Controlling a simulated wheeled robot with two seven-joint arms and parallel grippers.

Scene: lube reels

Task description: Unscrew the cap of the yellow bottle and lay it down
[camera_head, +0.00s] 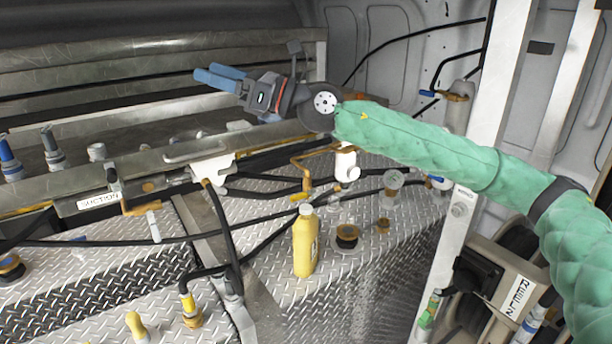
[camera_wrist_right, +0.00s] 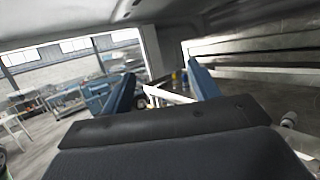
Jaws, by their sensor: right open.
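The yellow bottle (camera_head: 305,247) stands upright on the diamond-plate deck in the head view. Its pale cap (camera_head: 306,209) sits on its top. My right gripper (camera_head: 222,77) is up and to the left of the bottle, well away from it, with its blue fingers pointing left. It is open and empty. In the right wrist view its two blue fingers (camera_wrist_right: 163,95) stand apart, with no bottle between them. My left gripper is not in the head view.
The deck (camera_head: 275,285) has bare room around the bottle's base. A black-and-tan fitting (camera_head: 347,237) stands right of the bottle. Black hoses cross behind it, near a white pipe elbow (camera_head: 346,165). A grey upright post (camera_head: 462,210) stands at the right.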

